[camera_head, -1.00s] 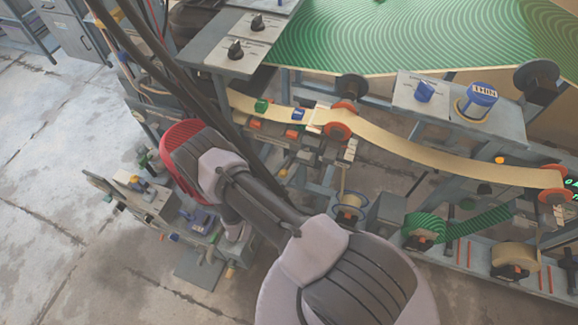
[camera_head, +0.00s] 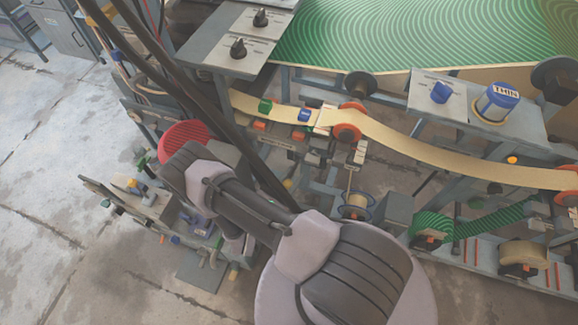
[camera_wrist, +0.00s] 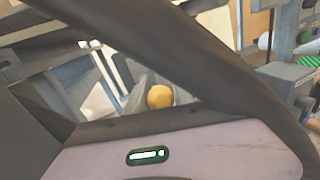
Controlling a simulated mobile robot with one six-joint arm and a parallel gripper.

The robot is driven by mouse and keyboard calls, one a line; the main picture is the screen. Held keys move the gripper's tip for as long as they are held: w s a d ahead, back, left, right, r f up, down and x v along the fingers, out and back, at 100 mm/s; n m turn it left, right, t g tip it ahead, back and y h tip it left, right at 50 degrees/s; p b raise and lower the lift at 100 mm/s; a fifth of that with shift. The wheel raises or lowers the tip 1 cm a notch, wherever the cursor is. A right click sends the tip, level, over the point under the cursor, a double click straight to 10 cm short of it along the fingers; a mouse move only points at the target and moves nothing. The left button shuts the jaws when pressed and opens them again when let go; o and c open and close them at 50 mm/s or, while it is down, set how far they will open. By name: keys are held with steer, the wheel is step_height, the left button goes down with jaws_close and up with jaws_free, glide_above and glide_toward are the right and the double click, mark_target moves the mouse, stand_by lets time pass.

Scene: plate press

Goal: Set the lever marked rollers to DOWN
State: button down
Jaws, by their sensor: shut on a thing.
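A round yellow knob (camera_wrist: 160,97) is in the middle of the wrist view, with grey finger parts of my gripper (camera_wrist: 161,90) close around it. My gripper is shut on this knob. My own dark and pale arm parts cover much of that view. The knob's shaft, any rollers label and any UP or DOWN mark cannot be made out, so I cannot tell the lever's setting. In the head view my arm reaches over the press side, and its links hide the gripper.
A cream paper band (camera_head: 430,153) runs across the press. A blue-topped can marked THIN (camera_head: 497,103) and a blue knob (camera_head: 441,93) are at right. Black knobs (camera_head: 238,48) are at top left. A red striped disc (camera_head: 184,138) is beside my arm. Floor is clear at left.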

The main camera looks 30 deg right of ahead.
steer(key=c, duration=2.2)
jaws_free()
steer(key=f+b, duration=0.1)
steer(key=f, duration=0.1)
steer(key=f+b, duration=0.1)
steer(key=shift+s+a+f+b, duration=0.3)
steer(key=shift+s+f, duration=0.05)
steer(key=c, duration=1.1)
jaws_free()
steer(key=shift+r, duration=0.25)
steer(key=p+v, duration=0.3)
steer(key=v, duration=1.4)
steer(key=shift+a, duration=0.2)
